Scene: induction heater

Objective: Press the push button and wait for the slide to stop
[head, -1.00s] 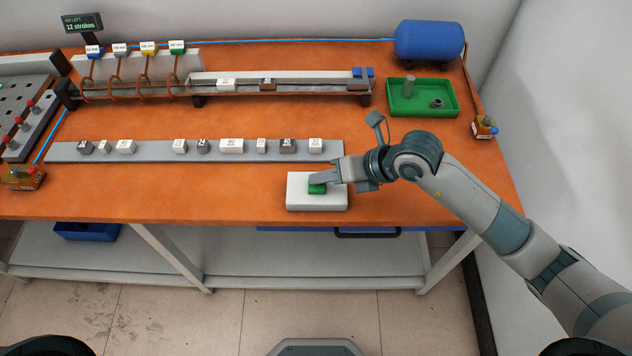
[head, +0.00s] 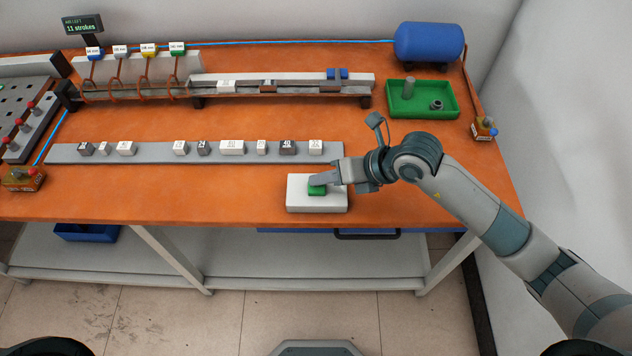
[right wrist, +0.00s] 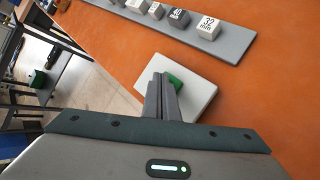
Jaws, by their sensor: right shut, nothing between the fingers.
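The green push button (head: 317,190) sits on a white box (head: 331,204) near the table's front edge. My right gripper (head: 316,181) is shut and empty, its fingertips over the button and seemingly touching it. In the right wrist view, the shut fingers hide part of the button (right wrist: 173,79) on its box (right wrist: 203,92). The slide, with blue parts (head: 337,74), is on the long rail (head: 290,80) at the back, short of the rail's right end. My left gripper is not in view.
A counter display (head: 82,24) reads 11 strokes. A grey strip (head: 160,152) with several marked blocks lies behind the button box. A green tray (head: 422,111) and a blue tank (head: 429,40) stand at the back right. Bare orange table lies between strip and rail.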

